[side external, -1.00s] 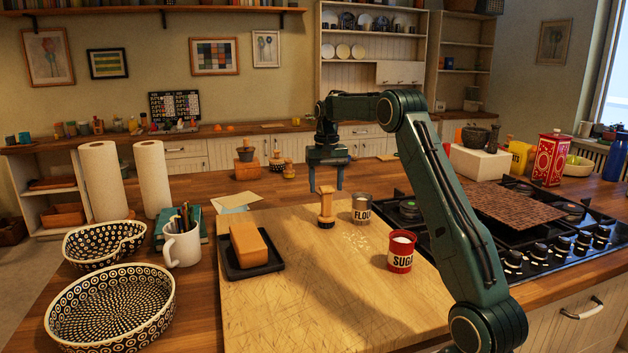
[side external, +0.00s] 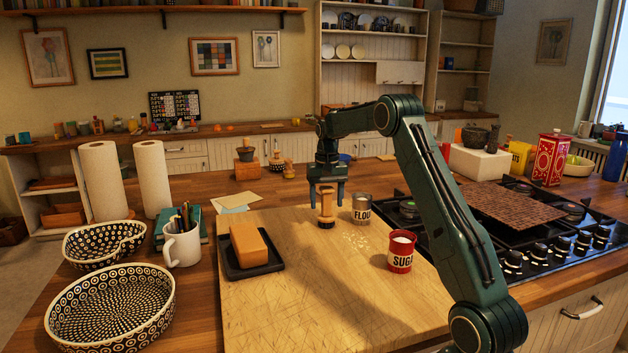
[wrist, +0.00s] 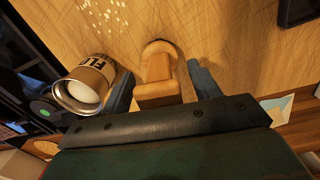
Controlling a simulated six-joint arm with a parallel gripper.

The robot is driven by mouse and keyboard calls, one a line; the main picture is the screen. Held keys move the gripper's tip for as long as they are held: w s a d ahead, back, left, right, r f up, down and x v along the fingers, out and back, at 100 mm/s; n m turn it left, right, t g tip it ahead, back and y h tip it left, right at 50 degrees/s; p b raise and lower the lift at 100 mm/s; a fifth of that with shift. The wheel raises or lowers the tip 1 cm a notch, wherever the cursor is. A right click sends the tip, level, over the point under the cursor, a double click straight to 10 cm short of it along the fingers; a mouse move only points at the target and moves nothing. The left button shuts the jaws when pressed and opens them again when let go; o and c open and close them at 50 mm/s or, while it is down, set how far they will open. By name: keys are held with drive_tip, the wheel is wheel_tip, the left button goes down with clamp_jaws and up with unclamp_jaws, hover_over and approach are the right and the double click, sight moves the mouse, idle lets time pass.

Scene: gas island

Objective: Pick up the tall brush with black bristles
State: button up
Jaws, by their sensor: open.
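A tall wooden tool with a wide round foot (side external: 326,218) stands upright on the cutting board; no black bristles show on it. My gripper (side external: 326,196) is open just above the board, its fingers on either side of the tool's upper part. In the wrist view, the tool (wrist: 158,80) stands between my two fingers (wrist: 162,80), with a narrow gap visible on its left.
A flour tin (side external: 361,209) stands close to the right of my gripper. A red sugar tin (side external: 401,252) is nearer the front. A black tray (side external: 261,268) holds an orange-brown block on the left. The stove (side external: 480,235) lies to the right. The board's front (side external: 310,310) is clear.

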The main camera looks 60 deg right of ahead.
drive_tip(key=c, duration=1.1)
drive_tip(key=shift+o, duration=0.2)
drive_tip(key=shift+r, duration=0.15)
wheel_tip(320, 180, up, 20)
drive_tip(key=shift+f, duration=0.2)
idle(0.4)
idle(0.4)
